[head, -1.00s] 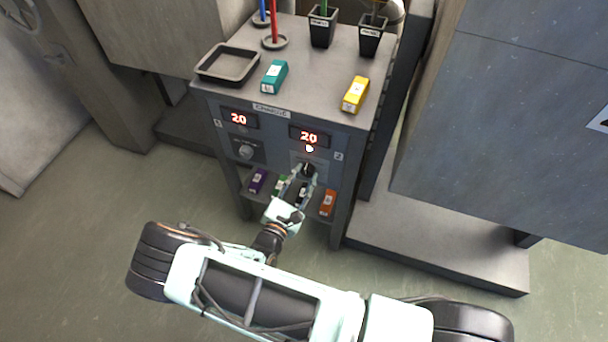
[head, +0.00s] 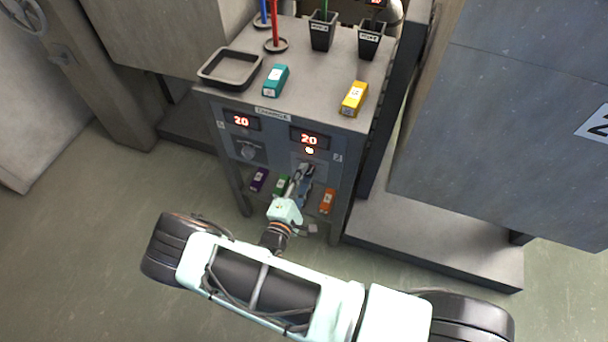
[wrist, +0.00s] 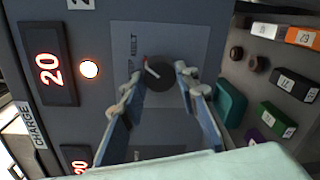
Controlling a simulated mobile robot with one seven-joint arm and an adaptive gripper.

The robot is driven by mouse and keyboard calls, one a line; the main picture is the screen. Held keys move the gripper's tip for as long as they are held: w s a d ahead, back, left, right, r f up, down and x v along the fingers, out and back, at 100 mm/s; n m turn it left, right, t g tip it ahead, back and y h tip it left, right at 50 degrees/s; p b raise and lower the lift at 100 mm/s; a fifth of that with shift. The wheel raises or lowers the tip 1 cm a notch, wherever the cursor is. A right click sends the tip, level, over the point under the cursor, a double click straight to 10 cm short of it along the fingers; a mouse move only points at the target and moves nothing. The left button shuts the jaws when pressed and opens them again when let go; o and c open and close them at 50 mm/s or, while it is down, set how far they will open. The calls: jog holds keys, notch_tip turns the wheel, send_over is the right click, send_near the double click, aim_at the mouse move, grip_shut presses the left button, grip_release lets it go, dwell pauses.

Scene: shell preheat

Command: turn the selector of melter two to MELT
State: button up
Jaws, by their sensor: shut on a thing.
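The selector of melter two is a dark round knob (wrist: 160,76) with a red-and-white pointer mark, on the right half of the grey front panel. The mark slants to the upper left in the wrist view, near the small printed label (wrist: 133,46); I cannot tell exactly which word it points at. My gripper (wrist: 160,80) is shut on the knob, one finger on each side. In the head view my gripper (head: 306,170) hides most of the knob. Above it are melter two's display (head: 309,139), reading 20, and a lit lamp (head: 309,151).
Melter one's display (head: 241,121) also reads 20, with its knob (head: 248,152) below. Purple (head: 259,180), green and orange (head: 327,201) boxes sit on the shelf under the panel. A tray (head: 230,68), teal box (head: 276,80) and yellow box (head: 355,98) lie on top.

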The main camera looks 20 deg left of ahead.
jog(key=shift+m, duration=0.6)
jog(key=o, duration=1.1)
jog(key=shift+o, duration=0.2)
jog(key=shift+s, duration=0.1)
jog(key=s+a, duration=0.1)
jog(key=s, duration=1)
jog(key=shift+s+r, duration=0.4)
